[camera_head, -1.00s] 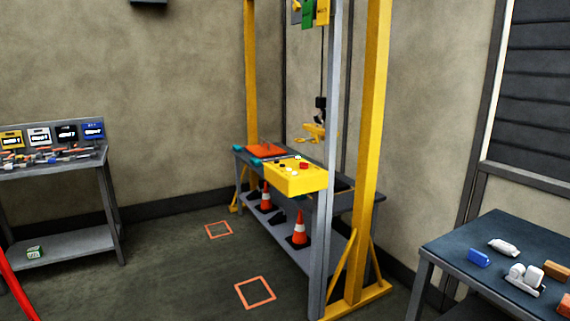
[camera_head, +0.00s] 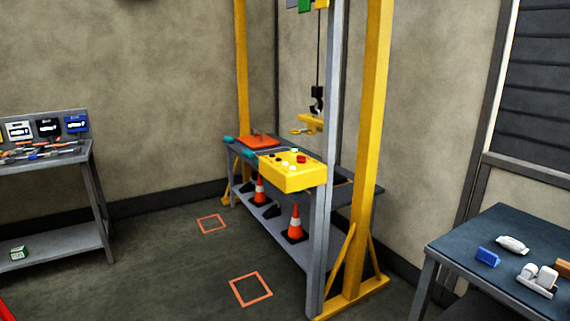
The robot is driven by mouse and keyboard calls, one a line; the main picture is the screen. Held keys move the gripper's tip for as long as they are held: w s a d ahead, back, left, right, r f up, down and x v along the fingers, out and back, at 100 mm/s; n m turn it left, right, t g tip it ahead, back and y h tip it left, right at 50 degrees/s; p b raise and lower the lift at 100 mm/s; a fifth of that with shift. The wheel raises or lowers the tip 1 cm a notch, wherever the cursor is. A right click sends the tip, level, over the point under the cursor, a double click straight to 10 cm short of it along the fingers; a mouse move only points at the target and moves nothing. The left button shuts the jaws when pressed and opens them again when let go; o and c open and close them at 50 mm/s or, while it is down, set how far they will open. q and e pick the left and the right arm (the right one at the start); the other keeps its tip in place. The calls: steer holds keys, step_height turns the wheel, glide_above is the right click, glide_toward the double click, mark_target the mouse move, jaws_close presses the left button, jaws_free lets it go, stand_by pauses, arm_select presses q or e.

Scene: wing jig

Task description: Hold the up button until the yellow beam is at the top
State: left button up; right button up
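The yellow control box (camera_head: 291,175) is fixed to the grey post at the front of the yellow gantry frame. Its top carries several small buttons (camera_head: 292,160), among them a red one, white ones and dark ones. I cannot read which is the up button. A short yellow beam (camera_head: 311,122) hangs from a dark hook (camera_head: 317,100) on a cable, a little above the bench behind the box. Neither of my grippers shows.
Orange floor squares (camera_head: 250,289) mark clear floor in front. A tool bench (camera_head: 50,160) is at left, a dark table (camera_head: 480,240) at right.

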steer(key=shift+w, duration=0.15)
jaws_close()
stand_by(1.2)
